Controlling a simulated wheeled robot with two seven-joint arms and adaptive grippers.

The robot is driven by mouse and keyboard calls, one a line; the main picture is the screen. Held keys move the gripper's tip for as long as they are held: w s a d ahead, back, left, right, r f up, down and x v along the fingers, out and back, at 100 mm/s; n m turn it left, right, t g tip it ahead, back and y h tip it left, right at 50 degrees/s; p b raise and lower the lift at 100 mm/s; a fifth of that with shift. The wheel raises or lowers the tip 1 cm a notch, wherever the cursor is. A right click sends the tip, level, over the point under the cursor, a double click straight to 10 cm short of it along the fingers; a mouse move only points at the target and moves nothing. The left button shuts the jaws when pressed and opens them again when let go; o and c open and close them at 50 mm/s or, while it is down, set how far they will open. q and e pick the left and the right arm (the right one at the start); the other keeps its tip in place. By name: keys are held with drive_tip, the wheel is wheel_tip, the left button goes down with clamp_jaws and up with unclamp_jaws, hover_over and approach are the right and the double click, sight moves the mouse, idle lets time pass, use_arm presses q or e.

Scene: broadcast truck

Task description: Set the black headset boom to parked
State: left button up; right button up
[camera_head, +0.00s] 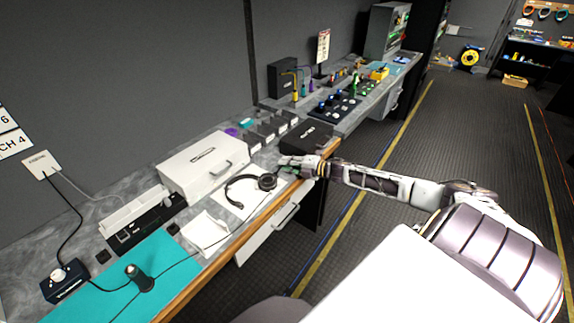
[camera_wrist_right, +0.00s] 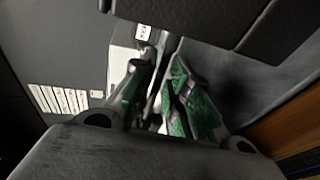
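The black headset (camera_head: 240,191) lies on a white sheet on the counter. Its headband curves to the left and one round ear cup (camera_head: 267,182) faces up at the right. I cannot make out the boom or its position. My right gripper (camera_head: 285,165) is just beyond the ear cup, over the counter edge side. In the right wrist view its green-padded fingers (camera_wrist_right: 160,100) stand a little apart, with a narrow gap. I see nothing clearly held between them. My left gripper is not in view.
A white case (camera_head: 203,165) stands behind the headset. A black case (camera_head: 306,137) is close beyond my right gripper. A folded white cloth (camera_head: 205,233) and a teal mat (camera_head: 120,280) with a dark upright device (camera_head: 139,277) lie nearer. The aisle floor at right is clear.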

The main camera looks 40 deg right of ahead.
drive_tip(key=shift+s, duration=0.15)
drive_tip(key=v, duration=1.1)
drive_tip(key=shift+s+d, duration=0.25)
idle(1.7)
drive_tip(key=shift+r, duration=0.1)
